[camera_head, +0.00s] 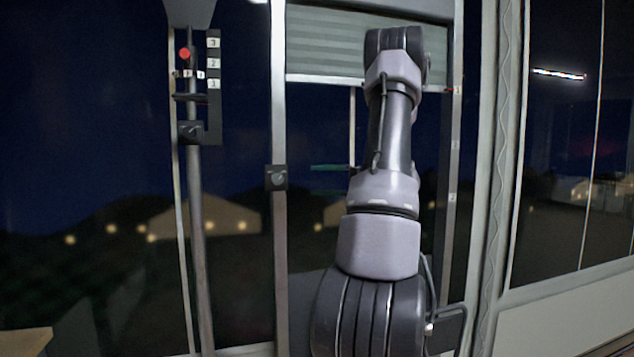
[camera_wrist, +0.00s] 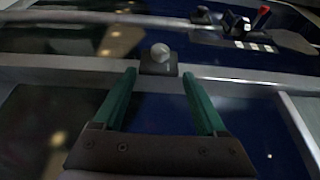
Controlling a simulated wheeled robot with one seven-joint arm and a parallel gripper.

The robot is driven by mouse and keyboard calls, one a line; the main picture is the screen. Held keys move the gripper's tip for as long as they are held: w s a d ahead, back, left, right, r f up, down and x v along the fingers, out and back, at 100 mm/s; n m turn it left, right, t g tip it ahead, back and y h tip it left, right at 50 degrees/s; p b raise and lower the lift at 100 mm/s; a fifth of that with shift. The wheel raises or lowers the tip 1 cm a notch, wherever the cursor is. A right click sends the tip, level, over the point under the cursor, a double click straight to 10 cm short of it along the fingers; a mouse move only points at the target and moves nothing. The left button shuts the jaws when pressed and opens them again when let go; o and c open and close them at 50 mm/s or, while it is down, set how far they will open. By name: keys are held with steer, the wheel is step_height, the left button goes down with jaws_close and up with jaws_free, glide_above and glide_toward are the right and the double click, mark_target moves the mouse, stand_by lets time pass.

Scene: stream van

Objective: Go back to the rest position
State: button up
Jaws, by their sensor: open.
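My gripper (camera_wrist: 159,76) has two green fingers, spread apart with nothing between them in the wrist view. In the head view my gripper (camera_head: 314,180) shows as two green fingers pointing left, beside my grey arm, which stands raised in front of the window. A round knob on a dark square plate (camera_head: 277,178) is fixed to the upright post left of the fingers. In the wrist view the same knob (camera_wrist: 160,54) lies just beyond the fingertips, centred between them. A small gap seems to separate them, but contact is hard to judge. My wrist is hidden behind the arm.
A pole on the left carries a red knob (camera_head: 184,53), a strip numbered 1 to 3 (camera_head: 214,62) and a dark box (camera_head: 191,131). A ribbed shutter (camera_head: 320,45) hangs behind my upper arm. A pale frame post (camera_head: 494,150) stands to the right.

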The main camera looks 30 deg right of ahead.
steer(key=shift+a, duration=0.1)
steer(key=s+a+r+n+g+h, duration=0.1)
steer(key=s+a+g+h, duration=0.2)
steer(key=a, duration=0.6)
steer(key=s+a+n+g, duration=0.2)
steer(key=s+a+g, duration=0.15)
steer(key=a, duration=0.55)
steer(key=s+a+r+t+h, duration=0.1)
steer(key=s+a+h, duration=0.3)
steer(key=s, duration=0.3)
steer(key=s+a+r+t+h, duration=0.1)
steer(key=s+a+h, duration=0.2)
steer(key=s+h, duration=0.2)
steer(key=shift+s+a+n, duration=0.35)
steer(key=shift+s+n, duration=0.05)
steer(key=shift+s, duration=0.55)
